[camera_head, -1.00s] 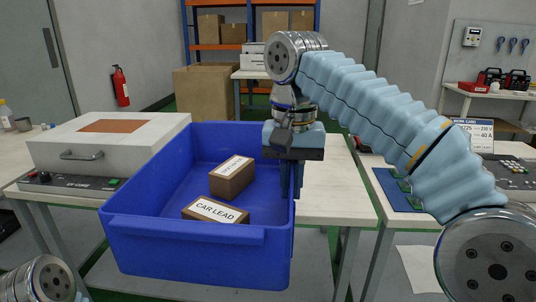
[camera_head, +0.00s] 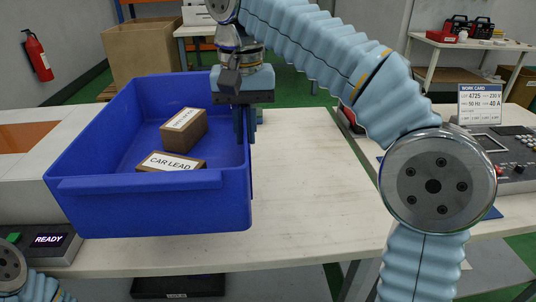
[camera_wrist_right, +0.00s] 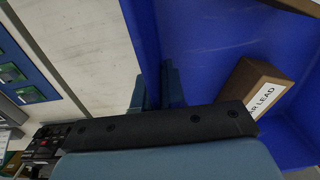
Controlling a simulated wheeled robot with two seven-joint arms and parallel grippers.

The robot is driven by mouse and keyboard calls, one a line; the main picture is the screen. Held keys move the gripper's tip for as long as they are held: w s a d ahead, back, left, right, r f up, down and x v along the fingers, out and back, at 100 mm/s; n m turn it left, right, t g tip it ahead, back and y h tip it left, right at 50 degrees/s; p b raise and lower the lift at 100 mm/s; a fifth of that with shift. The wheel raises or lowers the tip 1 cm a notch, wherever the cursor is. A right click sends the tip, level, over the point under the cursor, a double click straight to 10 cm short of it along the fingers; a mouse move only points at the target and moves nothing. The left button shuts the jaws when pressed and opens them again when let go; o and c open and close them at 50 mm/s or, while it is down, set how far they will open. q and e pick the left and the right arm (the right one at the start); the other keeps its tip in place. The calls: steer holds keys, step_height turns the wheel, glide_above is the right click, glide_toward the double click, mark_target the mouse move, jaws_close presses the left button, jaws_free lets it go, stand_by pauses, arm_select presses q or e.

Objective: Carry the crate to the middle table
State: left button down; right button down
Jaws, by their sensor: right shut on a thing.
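The blue crate (camera_head: 150,205) is in front of me, left of centre in the head view, and overlaps the white table (camera_head: 305,175) behind it. Two brown boxes lie in it; the nearer one (camera_head: 172,163) is labelled CAR LEAD, and the label of the other (camera_head: 184,133) is hard to read. My right gripper (camera_head: 245,125) is shut on the crate's right wall. In the right wrist view the fingers (camera_wrist_right: 158,88) straddle the blue wall (camera_wrist_right: 143,35). My left gripper is not in view; only part of my left arm shows at the lower left.
To the right is another table with a panel (camera_head: 505,150) and a work card (camera_head: 480,104). The table right of the crate is clear. A cardboard box (camera_head: 150,52) stands behind.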

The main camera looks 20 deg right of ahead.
steer(key=shift+w+d+f+b, duration=0.3)
steer(key=shift+d+f+b, duration=0.15)
steer(key=shift+d+f, duration=1.65)
steer(key=shift+w+d+f+b, duration=0.3)
steer(key=shift+d+f+b, duration=0.2)
steer(key=shift+d+f, duration=1.5)
steer(key=shift+w+d+f+b, duration=0.3)
steer(key=shift+d+f+b, duration=0.15)
steer(key=shift+d+f, duration=1.65)
steer(key=c, duration=1.2)
jaws_free()
